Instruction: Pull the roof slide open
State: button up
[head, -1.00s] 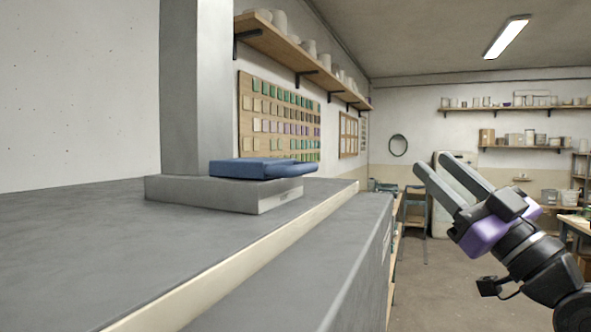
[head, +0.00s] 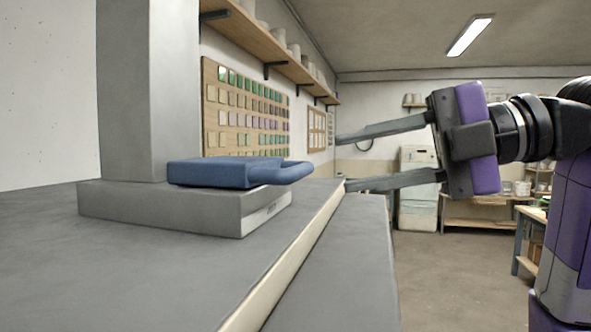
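The roof slide appears to be the blue flat block (head: 222,173) with a looped blue handle (head: 292,172) at its right end. It lies on a grey plinth (head: 165,208) at the foot of a grey column (head: 148,90). My gripper (head: 341,163) is to the right of the handle, its two fingers pointing left and spread apart, one above the other. It is open and empty. A gap shows between the fingertips and the handle in the picture; the depth between them is hard to tell.
The plinth stands on a wide grey surface (head: 120,270) with a cream edge strip (head: 290,270) and a lower grey ledge (head: 345,265) along its right. A wall shelf (head: 270,50) and a board of colour tiles (head: 245,110) are behind. Open floor (head: 440,270) lies to the right.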

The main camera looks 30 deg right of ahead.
aim_at(306, 171)
jog(key=shift+p+x, duration=0.9)
jog(key=shift+x, duration=3.05)
grip_shut()
jog(key=shift+d, duration=0.1)
